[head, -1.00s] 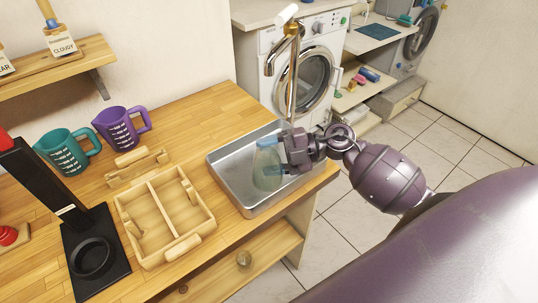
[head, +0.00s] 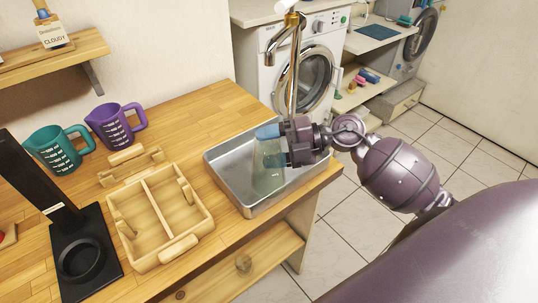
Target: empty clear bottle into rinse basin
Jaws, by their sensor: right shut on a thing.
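The clear bottle (head: 268,178), see-through and faintly green, is held over the rinse basin, a shallow grey metal tray (head: 225,174) at the counter's right end. My right gripper (head: 271,146) comes in from the right and is shut on the bottle, with its blue-tipped fingers around it. The bottle's lower part shows against the tray's inside. I cannot make out its mouth, its exact tilt or any liquid flowing. My left gripper is not in view.
A tap (head: 291,50) rises behind the basin. A wooden two-part caddy (head: 160,213) stands left of it. A teal jug (head: 58,150), a purple jug (head: 112,126) and a black stand (head: 88,268) are further left. A washing machine (head: 318,75) stands behind.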

